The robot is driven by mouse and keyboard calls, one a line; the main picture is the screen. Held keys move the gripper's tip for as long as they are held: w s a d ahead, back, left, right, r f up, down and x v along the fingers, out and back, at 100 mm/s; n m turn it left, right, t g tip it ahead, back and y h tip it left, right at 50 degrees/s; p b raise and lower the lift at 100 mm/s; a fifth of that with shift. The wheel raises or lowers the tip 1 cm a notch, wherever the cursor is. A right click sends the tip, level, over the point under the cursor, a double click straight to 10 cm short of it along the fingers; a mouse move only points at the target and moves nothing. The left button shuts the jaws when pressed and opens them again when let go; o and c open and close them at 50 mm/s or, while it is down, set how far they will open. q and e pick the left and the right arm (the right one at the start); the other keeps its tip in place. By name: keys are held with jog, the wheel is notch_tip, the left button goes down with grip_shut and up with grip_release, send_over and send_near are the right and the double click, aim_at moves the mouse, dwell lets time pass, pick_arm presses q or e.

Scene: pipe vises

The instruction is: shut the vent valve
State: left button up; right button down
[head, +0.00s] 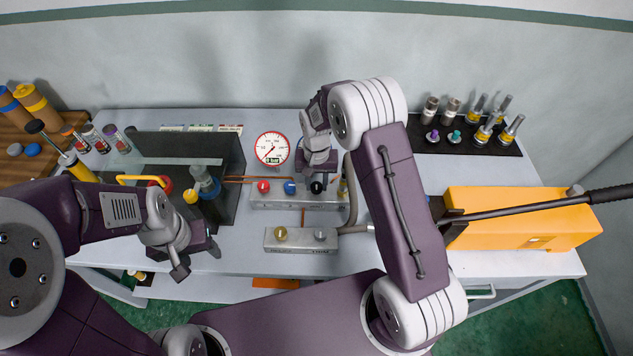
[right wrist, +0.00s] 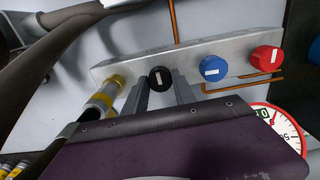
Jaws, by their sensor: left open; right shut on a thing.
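A grey valve block (head: 300,203) on the bench carries a red knob (head: 263,186), a blue knob (head: 289,187) and a black knob (head: 316,187). My right gripper (right wrist: 160,82) is shut on the black knob (right wrist: 160,78), one finger on each side. The black knob's white mark runs roughly upright in the right wrist view; the blue knob's (right wrist: 212,68) mark lies nearly level. My left gripper (head: 198,258) is open and empty, near the bench's front edge at left.
A round gauge (head: 272,148) stands behind the block. An orange box (head: 520,218) with a long black handle is at right. Bottles and a dark tray stand at left.

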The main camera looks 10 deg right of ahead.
aim_at(317, 185)
jog(key=shift+w+r, duration=0.1)
dwell(0.5)
jog(key=c, duration=1)
grip_release()
notch_tip(317, 185, up, 9)
jog(key=shift+b, duration=0.55)
